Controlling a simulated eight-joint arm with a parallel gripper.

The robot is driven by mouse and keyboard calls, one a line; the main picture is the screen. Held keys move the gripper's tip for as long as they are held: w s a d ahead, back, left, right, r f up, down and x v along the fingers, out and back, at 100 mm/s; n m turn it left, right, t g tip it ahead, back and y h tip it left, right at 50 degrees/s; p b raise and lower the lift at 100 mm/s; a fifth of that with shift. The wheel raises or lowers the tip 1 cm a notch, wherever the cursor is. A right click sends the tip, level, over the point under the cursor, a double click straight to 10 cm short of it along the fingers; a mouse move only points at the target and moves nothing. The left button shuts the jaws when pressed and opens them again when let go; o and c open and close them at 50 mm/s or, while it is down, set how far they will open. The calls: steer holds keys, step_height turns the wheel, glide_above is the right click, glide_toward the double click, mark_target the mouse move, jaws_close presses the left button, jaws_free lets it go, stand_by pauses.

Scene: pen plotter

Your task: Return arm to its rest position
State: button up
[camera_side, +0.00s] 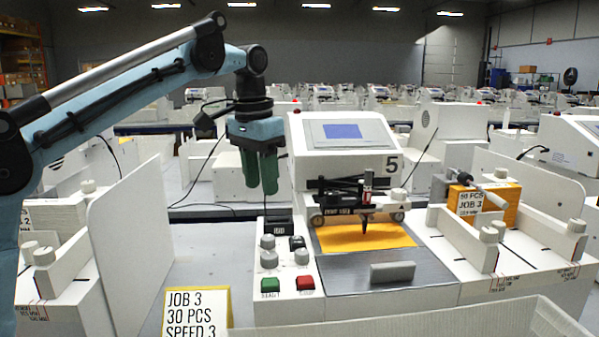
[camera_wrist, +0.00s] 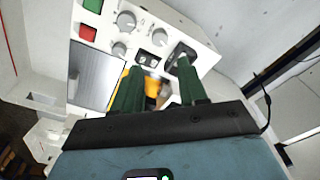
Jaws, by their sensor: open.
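My gripper (camera_side: 261,172) has two green fingers pointing down. It hangs in the air to the left of the plotter's screen housing, above and behind the knob panel, and holds nothing. In the wrist view my gripper (camera_wrist: 160,82) shows its two green fingers apart, with the plotter's control panel beyond them. The pen plotter (camera_side: 342,150), marked 5, has a pen carriage (camera_side: 366,200) over a yellow sheet (camera_side: 365,236) on its bed. Its panel carries several grey knobs, a green start button (camera_side: 270,287) and a red button (camera_side: 305,285).
A job card (camera_side: 196,312) stands at the front left of the grey table. A white upright panel (camera_side: 130,235) stands at the left. To the right, an orange stack (camera_side: 510,205) with a JOB 3 label sits in a white tray. A white bin edge (camera_side: 480,320) crosses the front.

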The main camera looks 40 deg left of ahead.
steer(key=s+f+n+t, duration=0.1)
steer(key=s+f+t, duration=0.5)
steer(key=s+f, duration=1)
step_height(320, 180, up, 17)
steer(key=m+g, duration=0.6)
steer(key=g, duration=0.1)
glide_above(268, 237)
steer(key=shift+f, duration=0.15)
steer(key=shift+f, duration=0.1)
steer(key=shift+f, duration=5.95)
